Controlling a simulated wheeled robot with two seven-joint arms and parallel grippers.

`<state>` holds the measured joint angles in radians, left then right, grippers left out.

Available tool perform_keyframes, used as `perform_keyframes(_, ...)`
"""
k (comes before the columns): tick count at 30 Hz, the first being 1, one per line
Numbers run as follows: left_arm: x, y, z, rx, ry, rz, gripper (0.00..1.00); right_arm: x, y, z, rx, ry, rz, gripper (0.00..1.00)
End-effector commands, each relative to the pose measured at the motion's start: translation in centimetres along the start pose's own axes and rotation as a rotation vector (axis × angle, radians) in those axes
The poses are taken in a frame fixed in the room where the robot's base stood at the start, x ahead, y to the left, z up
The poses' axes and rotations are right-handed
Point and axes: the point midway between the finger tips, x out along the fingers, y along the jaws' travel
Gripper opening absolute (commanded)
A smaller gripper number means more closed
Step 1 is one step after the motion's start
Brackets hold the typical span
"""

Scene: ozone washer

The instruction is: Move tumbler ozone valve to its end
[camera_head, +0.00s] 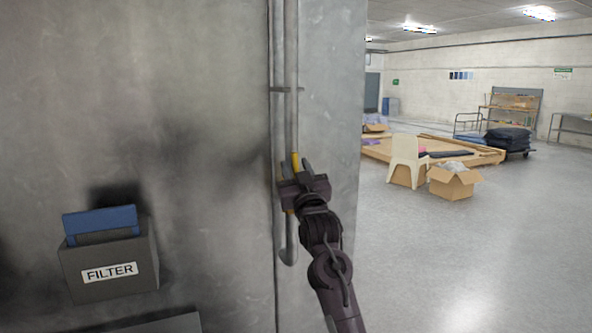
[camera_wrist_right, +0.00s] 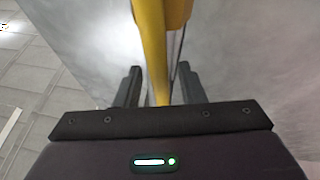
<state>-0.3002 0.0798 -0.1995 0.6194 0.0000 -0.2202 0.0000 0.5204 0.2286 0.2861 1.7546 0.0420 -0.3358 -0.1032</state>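The yellow valve handle (camera_head: 295,159) is beside the grey vertical pipe (camera_head: 291,60) on the metal cabinet. Most of it is hidden by my right gripper (camera_head: 297,171) in the head view. In the right wrist view the yellow handle (camera_wrist_right: 158,40) runs down from the top between the two dark fingers of my right gripper (camera_wrist_right: 159,84). The fingers stand apart, with gaps showing between them and the yellow part, so the gripper is open around it. Whether a fingertip touches the handle cannot be told. My left gripper is not in view.
A grey FILTER box (camera_head: 110,272) with a blue panel (camera_head: 100,224) sticks out from the cabinet front (camera_head: 200,120) at lower left. Open floor (camera_head: 460,250) lies to the right. A white chair (camera_head: 406,160) and cardboard box (camera_head: 455,182) stand farther off.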

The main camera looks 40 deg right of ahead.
Motion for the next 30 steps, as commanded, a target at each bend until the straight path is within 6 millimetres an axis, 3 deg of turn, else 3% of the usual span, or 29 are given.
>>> perform_keyframes(5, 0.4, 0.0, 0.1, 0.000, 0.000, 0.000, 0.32, -0.7, 0.0, 0.1, -0.001, 0.001, 0.000, 0.36)
perform_keyframes(18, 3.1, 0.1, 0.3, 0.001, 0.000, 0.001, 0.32, -7.2, 0.0, 0.3, 0.000, 0.000, 0.000, 0.36)
perform_keyframes(29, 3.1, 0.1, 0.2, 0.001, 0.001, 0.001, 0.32, -7.8, 0.0, 0.0, 0.000, -0.001, 0.000, 0.36)
perform_keyframes(30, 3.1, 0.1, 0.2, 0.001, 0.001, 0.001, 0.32, -7.8, 0.0, 0.0, -0.002, 0.000, -0.001, 0.31)
